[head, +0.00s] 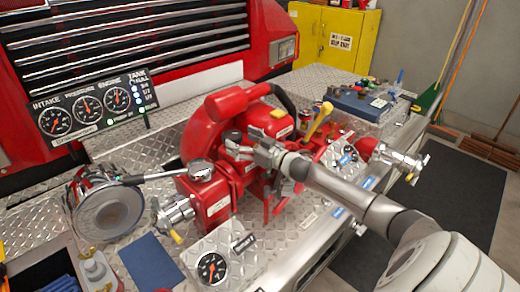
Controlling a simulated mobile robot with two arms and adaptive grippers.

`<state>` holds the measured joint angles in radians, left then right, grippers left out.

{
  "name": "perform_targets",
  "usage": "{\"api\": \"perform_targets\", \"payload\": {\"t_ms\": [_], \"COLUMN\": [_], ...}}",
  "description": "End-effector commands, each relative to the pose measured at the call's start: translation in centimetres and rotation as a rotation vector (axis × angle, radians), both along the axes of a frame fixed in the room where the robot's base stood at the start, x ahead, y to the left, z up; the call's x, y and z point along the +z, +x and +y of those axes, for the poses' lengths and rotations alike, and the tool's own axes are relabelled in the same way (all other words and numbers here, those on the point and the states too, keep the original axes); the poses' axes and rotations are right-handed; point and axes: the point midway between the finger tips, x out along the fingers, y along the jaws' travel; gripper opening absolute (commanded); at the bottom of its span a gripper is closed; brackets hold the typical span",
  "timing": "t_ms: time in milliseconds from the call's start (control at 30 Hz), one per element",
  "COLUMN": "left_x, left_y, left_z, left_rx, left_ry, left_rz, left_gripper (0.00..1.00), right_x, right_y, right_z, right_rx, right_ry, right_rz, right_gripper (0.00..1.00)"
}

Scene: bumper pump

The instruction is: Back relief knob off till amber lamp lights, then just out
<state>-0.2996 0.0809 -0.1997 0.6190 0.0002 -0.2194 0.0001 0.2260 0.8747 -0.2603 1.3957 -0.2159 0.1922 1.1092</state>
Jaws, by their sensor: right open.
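My right gripper (246,147) is open at the red pump body (202,130), reaching in from the right. A small dark round part (232,138), possibly the relief knob, shows at its fingertips. I cannot tell whether the fingers touch it. The gripper and arm hide part of the pump behind them. The black gauge panel (92,105) carries several dials, a tank level column and small green lights along its lower edge. I cannot make out a lit amber lamp. My left gripper is not in view.
A round gauge plate (212,268) is in front. A blue-grey toolbox (358,104) sits at the right rear. Chrome outlets (398,160) project at right. A blue mat (150,262) lies clear at front left.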

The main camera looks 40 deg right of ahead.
Motion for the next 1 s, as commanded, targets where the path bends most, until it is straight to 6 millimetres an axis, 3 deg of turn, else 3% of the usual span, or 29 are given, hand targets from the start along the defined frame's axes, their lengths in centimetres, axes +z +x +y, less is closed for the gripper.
{"api": "perform_targets", "payload": {"t_ms": [600,1000], "left_x": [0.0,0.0], "left_y": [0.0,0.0], "left_z": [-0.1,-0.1], "left_rx": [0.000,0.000], "left_ry": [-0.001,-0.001], "left_rz": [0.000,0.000], "left_gripper": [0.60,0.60], "right_x": [-0.1,0.1], "right_y": [-8.1,-9.6], "right_z": [-1.6,-1.9], "right_rx": [0.000,0.001], "right_ry": [0.000,-0.002], "right_rz": [0.002,-0.001], "right_gripper": [0.81,0.81]}}
